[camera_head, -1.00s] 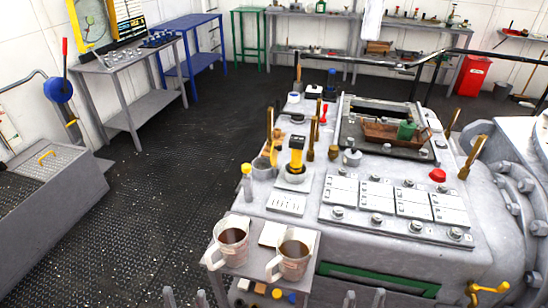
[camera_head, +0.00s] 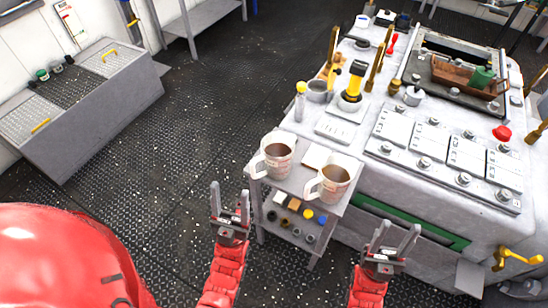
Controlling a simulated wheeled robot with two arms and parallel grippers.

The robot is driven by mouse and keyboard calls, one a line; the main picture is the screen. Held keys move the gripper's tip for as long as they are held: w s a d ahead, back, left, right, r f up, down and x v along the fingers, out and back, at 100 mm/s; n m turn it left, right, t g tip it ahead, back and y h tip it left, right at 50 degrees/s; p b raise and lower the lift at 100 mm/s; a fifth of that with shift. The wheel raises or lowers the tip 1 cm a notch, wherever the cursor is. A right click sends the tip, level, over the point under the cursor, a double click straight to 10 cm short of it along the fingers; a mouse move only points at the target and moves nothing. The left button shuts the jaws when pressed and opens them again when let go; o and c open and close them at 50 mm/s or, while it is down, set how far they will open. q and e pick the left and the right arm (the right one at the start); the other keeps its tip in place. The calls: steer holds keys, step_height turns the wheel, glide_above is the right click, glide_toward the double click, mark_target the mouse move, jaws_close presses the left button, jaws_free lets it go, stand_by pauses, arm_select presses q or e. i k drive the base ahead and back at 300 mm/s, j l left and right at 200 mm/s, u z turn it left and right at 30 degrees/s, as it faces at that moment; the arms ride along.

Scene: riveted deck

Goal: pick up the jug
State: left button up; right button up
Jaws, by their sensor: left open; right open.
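Two similar whitish jugs with reddish markings and dark insides stand upright on top of a small grey shelf unit (camera_head: 343,202). The left jug (camera_head: 280,168) has its handle on its left side, towards the picture's left. The right jug (camera_head: 336,185) also has its handle on the left. My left gripper (camera_head: 229,193) is open and empty, in front of and left of the left jug, apart from it. My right gripper (camera_head: 397,232) is open and empty, in front of and right of the right jug, apart from it.
Small items, including a yellow one (camera_head: 308,214), lie on the lower shelf. A large grey machine (camera_head: 440,215) with white panels and upright levers stands at the right. A grey ridged bench (camera_head: 95,130) stands at the left. The dark floor between is clear.

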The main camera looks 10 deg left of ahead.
mark_target(277, 148)
steer(key=j+z, duration=0.15)
steer(key=j, duration=0.4)
steer(key=j+z, duration=0.2)
steer(key=j, duration=0.3)
steer(key=j+z, duration=0.15)
steer(key=j, duration=0.4)
steer(key=j+z, duration=0.15)
steer(key=j, duration=0.4)
steer(key=k+j+z, duration=0.2)
steer(key=j, duration=0.3)
steer(key=j+z, duration=0.15)
steer(key=j, duration=0.4)
